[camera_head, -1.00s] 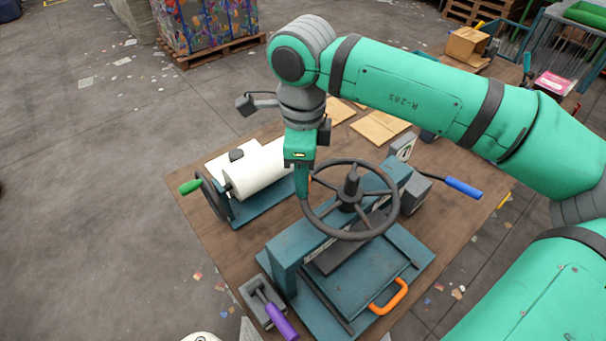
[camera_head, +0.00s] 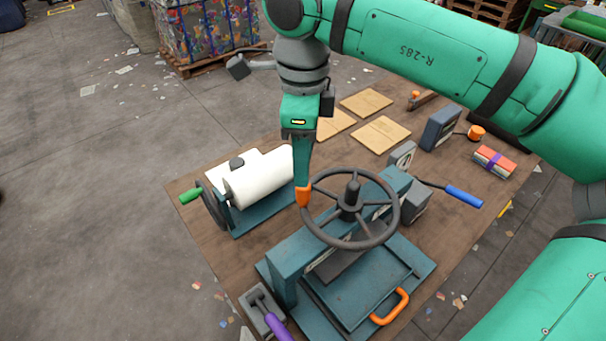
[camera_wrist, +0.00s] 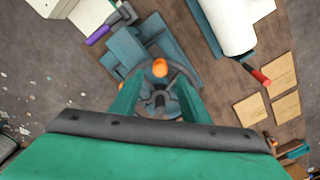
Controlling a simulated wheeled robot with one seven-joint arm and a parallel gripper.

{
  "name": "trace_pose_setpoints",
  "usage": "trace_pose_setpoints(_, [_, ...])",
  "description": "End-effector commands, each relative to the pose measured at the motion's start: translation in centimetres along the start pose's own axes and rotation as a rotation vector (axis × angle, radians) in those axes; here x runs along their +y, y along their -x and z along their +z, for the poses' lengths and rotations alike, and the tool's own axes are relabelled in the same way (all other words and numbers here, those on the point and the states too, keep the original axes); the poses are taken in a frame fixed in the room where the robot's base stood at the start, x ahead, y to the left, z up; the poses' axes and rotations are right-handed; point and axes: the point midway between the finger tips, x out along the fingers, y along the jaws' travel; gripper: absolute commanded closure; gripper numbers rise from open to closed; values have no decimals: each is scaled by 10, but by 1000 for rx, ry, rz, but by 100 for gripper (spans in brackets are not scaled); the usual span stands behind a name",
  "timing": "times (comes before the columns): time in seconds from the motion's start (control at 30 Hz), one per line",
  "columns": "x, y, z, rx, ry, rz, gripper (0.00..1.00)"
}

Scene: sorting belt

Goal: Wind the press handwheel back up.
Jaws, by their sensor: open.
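The press (camera_head: 290,255) is a teal frame with a flat bed and an orange front handle (camera_head: 392,307). On top is a dark grey spoked handwheel (camera_head: 377,236), lying level, with an upright orange knob (camera_head: 304,196) on its left rim. My gripper (camera_head: 302,184) points down at the knob, its fingertips at the knob's level or just above. In the wrist view my gripper (camera_wrist: 160,82) has its two fingers apart, with the orange knob (camera_wrist: 160,68) between their tips. The fingers hide part of the wheel there. I cannot tell whether either finger touches the knob.
Left of the press stands a white roller machine (camera_head: 258,180) with a green crank handle (camera_head: 190,191). A blue-handled lever (camera_head: 463,196) sticks out right. A purple-handled tool (camera_head: 275,325) lies front left. Wooden boards (camera_head: 381,134) and a red bundle (camera_head: 494,161) lie behind.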

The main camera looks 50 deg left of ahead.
Motion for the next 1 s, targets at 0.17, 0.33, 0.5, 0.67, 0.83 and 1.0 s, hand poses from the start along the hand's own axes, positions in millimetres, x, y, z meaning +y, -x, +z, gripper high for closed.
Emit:
trace_pose_setpoints(0.17, [0, 23, 0, 0, 0, 0, 58])
trace_pose_setpoints(0.33, [0, 32, 0, -1, 0, 1, 58])
trace_pose_setpoints(0.5, [0, 32, 0, -1, 1, 1, 58])
trace_pose_setpoints(0.67, [0, 32, 0, -1, 1, 1, 58])
trace_pose_setpoints(0.83, [0, 32, 0, 0, 0, 1, 58])
trace_pose_setpoints(1.0, [0, 32, 0, 0, 1, 1, 58])
